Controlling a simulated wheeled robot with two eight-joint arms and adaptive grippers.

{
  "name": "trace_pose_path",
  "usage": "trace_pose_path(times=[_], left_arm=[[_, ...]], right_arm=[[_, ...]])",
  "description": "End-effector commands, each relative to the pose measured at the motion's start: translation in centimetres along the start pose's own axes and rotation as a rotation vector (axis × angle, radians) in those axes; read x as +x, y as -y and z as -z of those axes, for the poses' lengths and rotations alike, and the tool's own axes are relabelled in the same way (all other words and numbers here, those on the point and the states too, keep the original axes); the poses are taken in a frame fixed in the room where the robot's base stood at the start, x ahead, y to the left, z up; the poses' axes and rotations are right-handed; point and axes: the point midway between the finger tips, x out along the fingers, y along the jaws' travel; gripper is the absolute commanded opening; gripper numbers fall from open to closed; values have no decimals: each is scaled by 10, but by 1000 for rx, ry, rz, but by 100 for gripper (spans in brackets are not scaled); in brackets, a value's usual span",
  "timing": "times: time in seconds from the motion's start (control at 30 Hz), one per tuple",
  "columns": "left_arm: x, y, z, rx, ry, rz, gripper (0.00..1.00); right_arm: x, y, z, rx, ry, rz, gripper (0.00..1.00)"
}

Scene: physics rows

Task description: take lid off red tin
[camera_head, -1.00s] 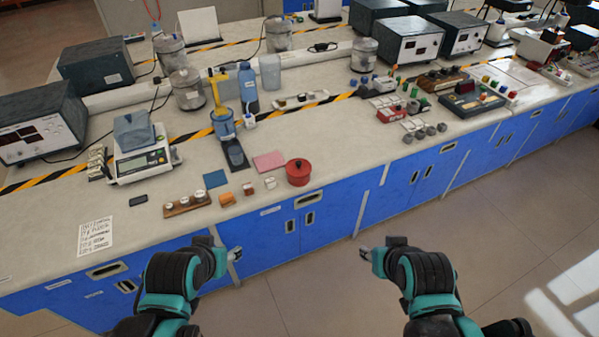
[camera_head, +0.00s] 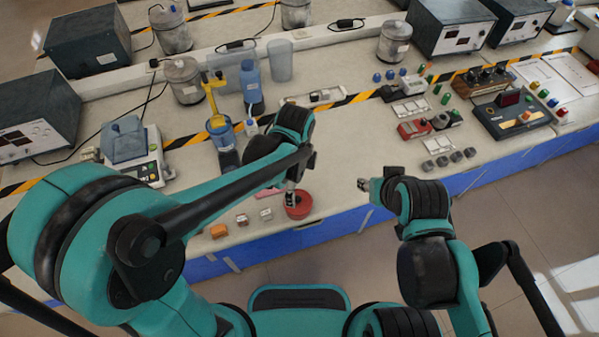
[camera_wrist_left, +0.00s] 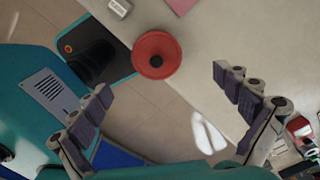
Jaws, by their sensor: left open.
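The red tin (camera_head: 300,210) stands near the front edge of the counter with its red lid on. My left gripper (camera_head: 291,196) is over the tin in the head view and partly covers it. In the left wrist view, the tin's round red lid (camera_wrist_left: 151,42) with its dark knob (camera_wrist_left: 155,61) shows from above. There my left gripper (camera_wrist_left: 161,82) has its fingers spread wide with nothing between them, apart from the lid. My right gripper (camera_head: 363,184) is in front of the counter edge, right of the tin; its jaws are too small to read.
Small blocks, an orange one (camera_head: 219,231) and a white one (camera_head: 266,214), stand left of the tin.

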Motion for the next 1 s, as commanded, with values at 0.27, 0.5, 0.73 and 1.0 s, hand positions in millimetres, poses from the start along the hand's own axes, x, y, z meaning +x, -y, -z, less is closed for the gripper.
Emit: trace_pose_path(times=[0.27,0.5,0.73,1.0], left_arm=[[28,0,4,38,2,-12,100],[64,-7,6,37,2,-10,100],[81,-7,6,35,2,-10,100],[80,-7,6,35,2,-10,79]], right_arm=[[8,0,-6,0,1,0,40],[23,0,-17,0,0,0,40],[27,0,-20,0,0,0,40],[26,0,-19,0,0,0,40]])
